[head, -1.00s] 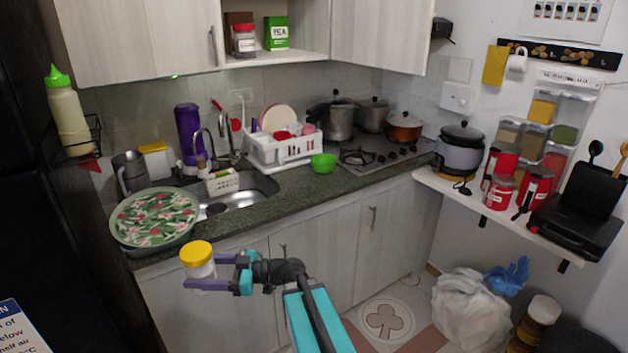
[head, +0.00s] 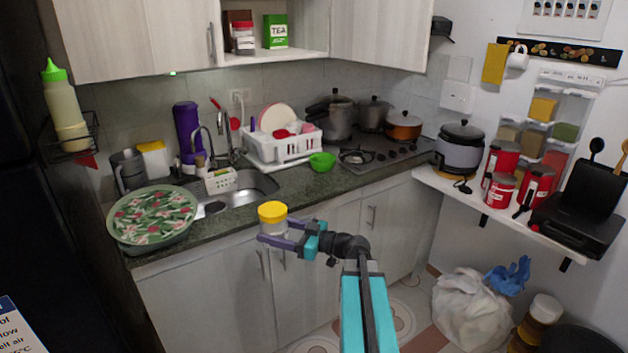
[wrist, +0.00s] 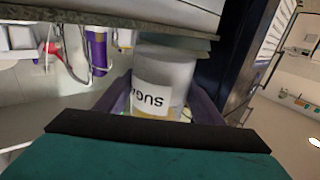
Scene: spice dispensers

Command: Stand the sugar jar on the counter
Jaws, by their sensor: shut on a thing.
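The sugar jar (head: 272,220) has a yellow lid and a clear body. In the head view it is upright, lid up, in front of the counter (head: 300,195) edge near the sink. My gripper (head: 268,240) is shut around the jar's body. In the wrist view the jar (wrist: 165,75) sits between my fingers, and its white label reads "SUG", partly cut off. I cannot tell exactly how high the jar's base is relative to the counter top.
A floral tray on a basin (head: 150,218) covers the counter's left end. The sink (head: 235,197) lies behind the jar. A green bowl (head: 322,161) and a white dish rack (head: 280,148) stand further back. Bare counter shows between sink and stove.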

